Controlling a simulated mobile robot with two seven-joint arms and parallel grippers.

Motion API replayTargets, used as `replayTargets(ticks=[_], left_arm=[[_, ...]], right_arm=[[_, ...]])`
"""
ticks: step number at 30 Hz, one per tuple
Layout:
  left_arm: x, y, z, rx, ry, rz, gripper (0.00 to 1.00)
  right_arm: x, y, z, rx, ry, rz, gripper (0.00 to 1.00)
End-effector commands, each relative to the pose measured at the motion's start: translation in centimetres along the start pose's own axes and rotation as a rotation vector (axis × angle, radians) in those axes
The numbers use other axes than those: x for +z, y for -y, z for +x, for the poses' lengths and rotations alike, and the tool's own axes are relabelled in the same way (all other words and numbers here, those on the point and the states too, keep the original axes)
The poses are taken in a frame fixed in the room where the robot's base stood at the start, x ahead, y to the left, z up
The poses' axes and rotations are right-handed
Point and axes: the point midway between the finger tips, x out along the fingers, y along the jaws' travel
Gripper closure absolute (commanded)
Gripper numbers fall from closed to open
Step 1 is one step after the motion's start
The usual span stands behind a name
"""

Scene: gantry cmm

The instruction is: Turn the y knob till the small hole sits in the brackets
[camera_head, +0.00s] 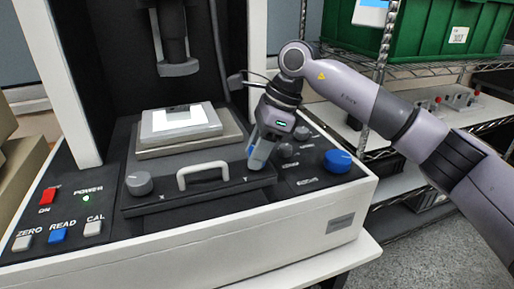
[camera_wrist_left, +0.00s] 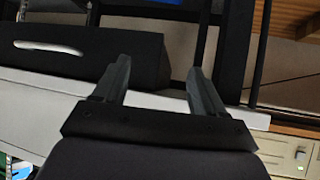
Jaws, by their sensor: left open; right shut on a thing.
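My right gripper (camera_head: 257,160) reaches down from the right in the head view. A matching grey knob (camera_head: 139,183) shows at the panel's left end. The plate (camera_head: 158,122) lies on the grey stage (camera_head: 185,147) under the probe head (camera_head: 178,69). I cannot make out the small hole or the brackets. My left gripper (camera_wrist_left: 158,70) is open and empty in the left wrist view.
A pale handle (camera_head: 202,174) stands up from the front panel. A blue knob (camera_head: 337,160) and small dark knobs (camera_head: 302,133) sit to the right of my right gripper. Buttons and a red switch (camera_head: 47,196) are at the left. A green crate (camera_head: 440,30) stands on the rack.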

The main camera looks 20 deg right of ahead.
Motion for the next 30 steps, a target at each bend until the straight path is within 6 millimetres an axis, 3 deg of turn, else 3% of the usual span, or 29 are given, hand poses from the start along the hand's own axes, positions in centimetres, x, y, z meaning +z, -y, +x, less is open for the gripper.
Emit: replayTargets(ticks=[10, 11, 12, 13, 23, 30], left_arm=[[0.0, 0.1, 0.0, 0.0, 0.001, 0.004, 0.29], [0.0, 0.0, 0.0, 0.0, 0.001, 0.004, 0.29], [0.0, 0.0, -0.1, 0.0, 0.001, 0.004, 0.29], [0.0, 0.0, -0.1, 0.001, 0.002, 0.004, 0.29], [0.0, -0.1, -0.1, 0.003, 0.001, 0.003, 0.29], [0.1, -0.1, 0.0, 0.004, 0.002, 0.003, 0.29]], right_arm=[[0.2, 0.1, -0.2, -0.004, 0.004, -0.003, 0.95], [0.2, 0.1, -0.2, -0.004, 0.004, -0.003, 0.58], [0.2, 0.1, -0.2, -0.004, 0.004, -0.003, 0.45], [0.1, 0.1, -0.2, -0.004, 0.004, -0.003, 0.39], [0.1, 0.0, -0.4, -0.002, 0.001, -0.002, 0.39], [0.1, 0.1, -3.9, -0.005, 0.003, -0.001, 0.39]])
